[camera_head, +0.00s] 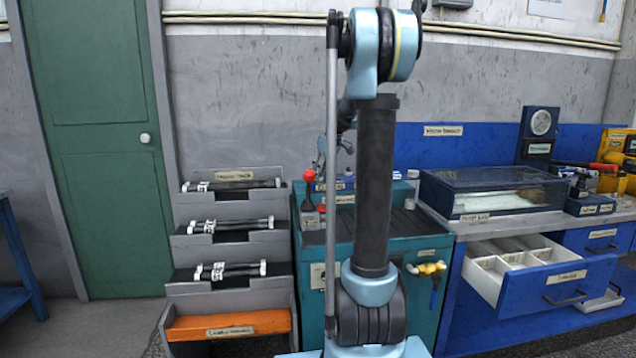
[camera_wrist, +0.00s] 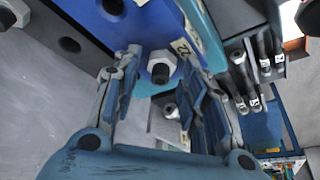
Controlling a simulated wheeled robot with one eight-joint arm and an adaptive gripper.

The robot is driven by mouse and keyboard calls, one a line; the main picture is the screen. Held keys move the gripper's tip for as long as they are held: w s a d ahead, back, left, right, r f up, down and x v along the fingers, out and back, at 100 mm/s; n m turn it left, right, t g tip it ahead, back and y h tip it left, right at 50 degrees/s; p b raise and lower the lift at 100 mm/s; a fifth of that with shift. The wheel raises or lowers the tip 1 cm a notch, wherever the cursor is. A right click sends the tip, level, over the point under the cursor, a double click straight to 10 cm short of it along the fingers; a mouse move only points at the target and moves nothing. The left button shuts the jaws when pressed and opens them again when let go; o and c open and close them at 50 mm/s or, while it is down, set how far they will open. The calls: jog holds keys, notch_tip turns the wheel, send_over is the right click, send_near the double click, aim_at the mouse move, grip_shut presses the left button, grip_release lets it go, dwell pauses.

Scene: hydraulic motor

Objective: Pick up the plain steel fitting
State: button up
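In the wrist view my gripper (camera_wrist: 161,72) is open, with one finger to the left and one to the right. A hex-shaped steel fitting (camera_wrist: 158,67) with a dark round centre shows between the fingertips, against a blue panel (camera_wrist: 95,28). The fingers look apart from it. A second, smaller metal fitting (camera_wrist: 171,110) shows lower down, partly covered by the right finger. Another steel hex piece (camera_wrist: 14,12) is cut off at the top left corner. In the head view my arm hides most of my gripper and the fittings.
In the head view a stepped rack (camera_head: 228,252) with black hoses stands left of the teal cabinet (camera_head: 418,290), which has a red-knobbed lever (camera_head: 309,177). To the right are a glass-topped case (camera_head: 495,190) and an open blue drawer (camera_head: 560,284). The hoses also show in the wrist view.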

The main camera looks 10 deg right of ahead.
grip_shut()
